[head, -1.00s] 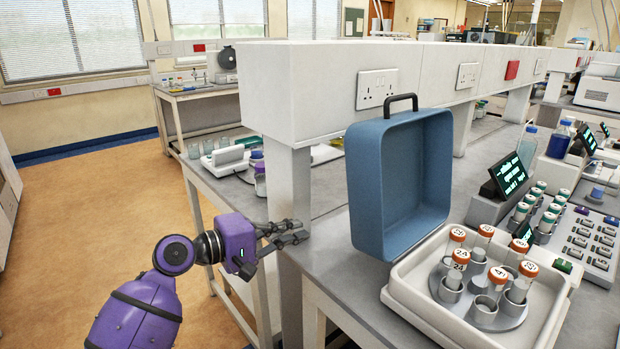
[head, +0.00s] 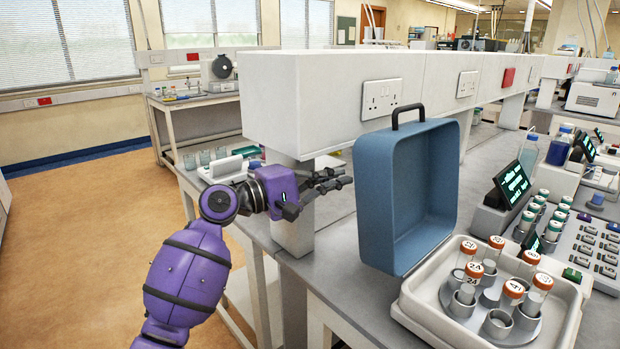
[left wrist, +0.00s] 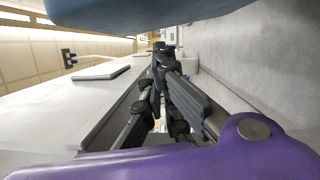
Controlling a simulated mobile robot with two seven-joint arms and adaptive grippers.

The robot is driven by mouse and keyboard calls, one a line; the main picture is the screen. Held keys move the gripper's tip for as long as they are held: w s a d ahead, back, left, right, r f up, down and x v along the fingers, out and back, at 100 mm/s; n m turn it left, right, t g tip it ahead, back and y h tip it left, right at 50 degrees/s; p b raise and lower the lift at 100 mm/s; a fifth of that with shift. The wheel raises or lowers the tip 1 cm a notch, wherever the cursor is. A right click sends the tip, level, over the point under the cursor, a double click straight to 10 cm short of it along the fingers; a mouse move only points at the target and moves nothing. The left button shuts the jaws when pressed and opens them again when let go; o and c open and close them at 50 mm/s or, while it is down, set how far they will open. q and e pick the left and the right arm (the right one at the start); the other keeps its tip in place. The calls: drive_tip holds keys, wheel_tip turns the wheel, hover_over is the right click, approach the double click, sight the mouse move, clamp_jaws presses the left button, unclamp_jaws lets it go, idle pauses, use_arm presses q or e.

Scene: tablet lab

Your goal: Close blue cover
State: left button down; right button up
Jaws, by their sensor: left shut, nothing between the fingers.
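The blue cover (head: 372,200) stands open and upright at the back of a white tray-like base (head: 425,310), with a black handle on its top edge. The base holds a grey rack (head: 500,322) with several orange-capped tubes. My left gripper (head: 345,179) is shut and empty. It is just left of the cover in the head view, with its fingers pointing toward the cover's left side; I cannot tell if they touch. In the left wrist view the shut fingers (left wrist: 165,75) show below a blue surface along the top edge. My right gripper is not in view.
A white shelf box with sockets (head: 330,90) runs behind the cover, on a post (head: 292,235) close to my left gripper. A small dark display (head: 513,184) and several green-capped tubes stand right of the cover. Open floor (head: 80,230) lies left.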

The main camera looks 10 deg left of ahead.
use_arm(q)
drive_tip(key=shift+s+d+r+p, duration=0.15)
drive_tip(key=shift+s+d+p, duration=0.05)
drive_tip(key=shift+s+d, duration=0.4)
drive_tip(key=shift+s+d+r+p, duration=0.15)
drive_tip(key=shift+s+d, duration=0.3)
drive_tip(key=shift+d, duration=0.1)
drive_tip(key=shift+r, duration=0.1)
